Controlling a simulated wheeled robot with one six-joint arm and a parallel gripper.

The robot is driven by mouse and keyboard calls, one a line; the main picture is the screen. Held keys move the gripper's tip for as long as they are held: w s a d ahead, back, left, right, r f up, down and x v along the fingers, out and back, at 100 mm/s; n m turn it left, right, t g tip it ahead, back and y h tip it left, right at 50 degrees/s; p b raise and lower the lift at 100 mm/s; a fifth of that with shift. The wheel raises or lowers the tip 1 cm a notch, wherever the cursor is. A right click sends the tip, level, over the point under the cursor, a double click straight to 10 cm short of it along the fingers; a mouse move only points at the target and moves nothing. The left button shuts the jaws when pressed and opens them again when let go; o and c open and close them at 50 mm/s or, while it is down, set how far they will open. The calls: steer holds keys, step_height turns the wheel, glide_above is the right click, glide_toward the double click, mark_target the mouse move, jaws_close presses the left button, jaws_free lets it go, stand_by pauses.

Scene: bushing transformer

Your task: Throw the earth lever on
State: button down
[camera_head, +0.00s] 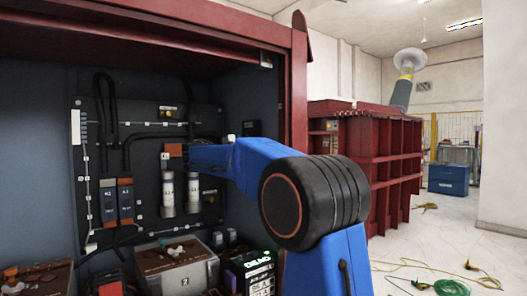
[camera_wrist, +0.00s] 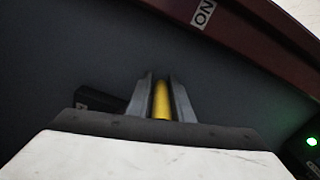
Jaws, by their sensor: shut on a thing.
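In the wrist view my gripper (camera_wrist: 161,82) is shut on a slim yellow bar (camera_wrist: 161,102), which lies between its two grey fingers. The yellow bar looks like the handle of the earth lever; its pivot and far end are hidden. A dark bar (camera_wrist: 98,98) shows just left of the fingers; I cannot tell whether it belongs to the lever. A white label (camera_wrist: 204,13) with the letters O and N, seen turned, is on the dark red edge above. In the head view my blue arm reaches into the cabinet, and my gripper and the lever cannot be made out.
The red cabinet frame (camera_head: 299,90) stands close to my arm. Inside are fuse cylinders (camera_head: 167,197), switch modules (camera_head: 109,201) and boxes (camera_head: 178,268) at the bottom. A green light (camera_wrist: 311,141) glows at the right of the wrist view. Cables (camera_head: 450,287) lie on the floor at right.

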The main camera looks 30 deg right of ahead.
steer(key=shift+w+a+f, duration=0.1)
steer(key=shift+w+f, duration=0.2)
steer(key=shift+f, duration=0.1)
steer(key=c, duration=1.6)
jaws_free()
steer(key=shift+w+f, duration=0.1)
steer(key=shift+c, duration=0.2)
steer(key=a, duration=1.7)
steer(key=shift+s+a+r, duration=0.15)
steer(key=shift+s+r, duration=0.05)
steer(key=shift+s, duration=0.25)
